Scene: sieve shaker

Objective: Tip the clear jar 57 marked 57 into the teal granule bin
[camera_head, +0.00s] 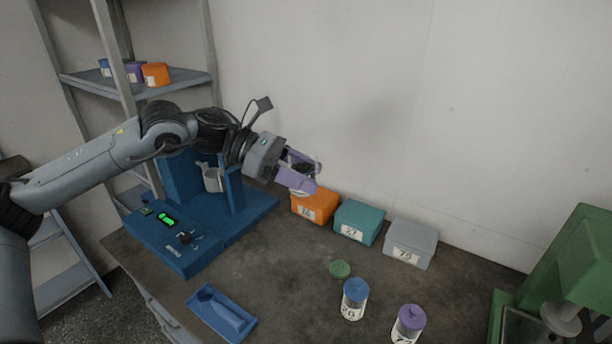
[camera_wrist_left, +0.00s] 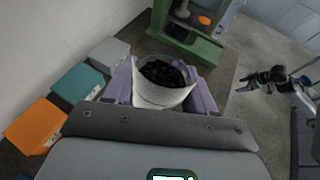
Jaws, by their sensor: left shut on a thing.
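My left gripper (camera_head: 303,178), with lilac fingers, is shut on a clear jar (camera_wrist_left: 163,98) holding dark granules. The jar is open at the top, and its number is not visible. In the head view the fingers hide most of it. The gripper holds the jar above the table, near the wall and close to the row of bins.
An orange bin (camera_head: 315,205) and a grey bin (camera_head: 411,243) flank the teal one. The blue shaker (camera_head: 190,225), blue tray (camera_head: 221,312) and green machine (camera_head: 565,280) stand around.

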